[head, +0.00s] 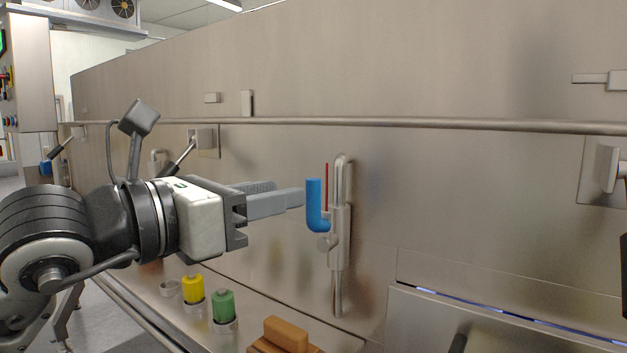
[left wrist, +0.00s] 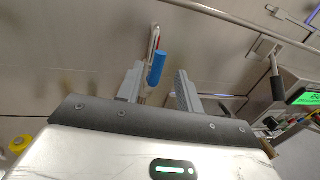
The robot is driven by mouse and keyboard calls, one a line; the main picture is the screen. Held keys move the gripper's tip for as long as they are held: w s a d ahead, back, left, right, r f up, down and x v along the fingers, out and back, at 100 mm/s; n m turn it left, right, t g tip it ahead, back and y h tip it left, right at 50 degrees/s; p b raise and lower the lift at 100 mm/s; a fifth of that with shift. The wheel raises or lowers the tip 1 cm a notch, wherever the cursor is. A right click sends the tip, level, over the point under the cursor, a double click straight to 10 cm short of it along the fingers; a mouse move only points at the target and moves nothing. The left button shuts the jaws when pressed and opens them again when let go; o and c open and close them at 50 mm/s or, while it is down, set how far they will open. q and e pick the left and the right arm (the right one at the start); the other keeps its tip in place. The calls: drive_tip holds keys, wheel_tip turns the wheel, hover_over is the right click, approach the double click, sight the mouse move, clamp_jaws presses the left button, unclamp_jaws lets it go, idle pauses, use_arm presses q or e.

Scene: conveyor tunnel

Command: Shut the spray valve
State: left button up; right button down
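The spray valve's blue handle (head: 315,206) stands upright beside a vertical steel pipe (head: 338,230) on the tunnel wall. Its lower end bends toward the valve body (head: 325,242). A thin red rod shows just behind it. My left gripper (head: 302,197) points at the handle from the left, its fingertips close to it; I cannot tell whether they touch. In the left wrist view the fingers (left wrist: 158,88) are spread apart, and the blue handle (left wrist: 157,68) appears between and just beyond them. My right gripper is not in view.
A long rail (head: 400,123) runs across the steel wall (head: 480,170) above the valve. A yellow piece (head: 193,290), a green piece (head: 223,306) and a brown block (head: 285,335) sit on the ledge below. A panel (head: 480,325) juts out at lower right.

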sight(308, 187)
use_arm(q)
drive_tip(key=x, duration=0.7)
drive_tip(key=shift+p, duration=0.35)
clamp_jaws()
